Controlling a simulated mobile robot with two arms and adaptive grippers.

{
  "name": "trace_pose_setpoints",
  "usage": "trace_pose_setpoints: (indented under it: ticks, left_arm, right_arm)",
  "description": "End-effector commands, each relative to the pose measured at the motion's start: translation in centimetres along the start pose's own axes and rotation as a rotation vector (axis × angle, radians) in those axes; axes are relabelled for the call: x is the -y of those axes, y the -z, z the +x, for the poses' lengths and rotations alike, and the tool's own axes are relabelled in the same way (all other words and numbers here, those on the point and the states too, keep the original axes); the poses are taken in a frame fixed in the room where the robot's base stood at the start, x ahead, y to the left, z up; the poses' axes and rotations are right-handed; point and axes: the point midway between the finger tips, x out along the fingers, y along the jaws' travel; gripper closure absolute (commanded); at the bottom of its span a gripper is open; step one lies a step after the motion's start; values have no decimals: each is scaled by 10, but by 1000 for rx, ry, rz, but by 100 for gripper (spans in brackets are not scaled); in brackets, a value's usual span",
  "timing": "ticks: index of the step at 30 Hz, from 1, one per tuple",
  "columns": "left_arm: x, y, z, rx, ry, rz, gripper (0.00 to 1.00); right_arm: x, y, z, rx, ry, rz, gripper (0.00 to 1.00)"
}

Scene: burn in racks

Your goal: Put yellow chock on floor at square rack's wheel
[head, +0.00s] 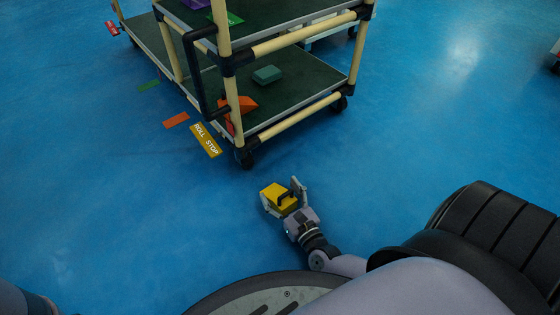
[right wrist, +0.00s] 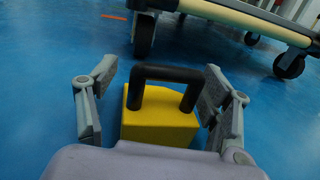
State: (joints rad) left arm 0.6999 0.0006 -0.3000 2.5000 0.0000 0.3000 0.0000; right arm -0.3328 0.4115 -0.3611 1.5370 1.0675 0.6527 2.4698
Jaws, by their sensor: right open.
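The yellow chock (head: 278,196) with a black handle is on the blue floor in front of the rack. My right gripper (head: 283,192) is open around it. In the right wrist view the yellow chock (right wrist: 160,125) and its black handle (right wrist: 168,75) lie between the two spread fingers (right wrist: 160,95), with gaps on both sides. The cart-like rack (head: 290,90) has a near caster wheel (head: 244,158) just beyond the chock. That wheel also seems to show in the right wrist view (right wrist: 144,36). My left gripper is not in view.
A yellow floor label reading "ROLL STOP" (head: 206,140) lies left of the near wheel. An orange chock-like piece (head: 240,106) and a green block (head: 267,75) are on the lower shelf. The floor between chock and wheel is clear.

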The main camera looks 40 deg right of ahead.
Motion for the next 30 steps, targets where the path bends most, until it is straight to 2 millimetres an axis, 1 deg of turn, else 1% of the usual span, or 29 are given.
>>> trace_pose_setpoints:
  ticks: [1,6,9,12,17,30]
  left_arm:
    - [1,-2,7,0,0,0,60]
    - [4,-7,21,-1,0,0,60]
    - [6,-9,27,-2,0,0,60]
    - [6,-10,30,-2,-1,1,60]
    - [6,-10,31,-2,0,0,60]
    - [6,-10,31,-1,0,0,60]
  right_arm:
    - [0,-1,-9,-8,-2,-2,27]
    - [0,-2,-40,-9,-2,-2,27]
    - [0,-2,-55,-7,-2,-2,27]
    - [0,-1,-66,-7,-2,-1,27]
    - [0,0,-72,-4,-2,-2,27]
    - [0,1,-72,-4,-2,-1,27]
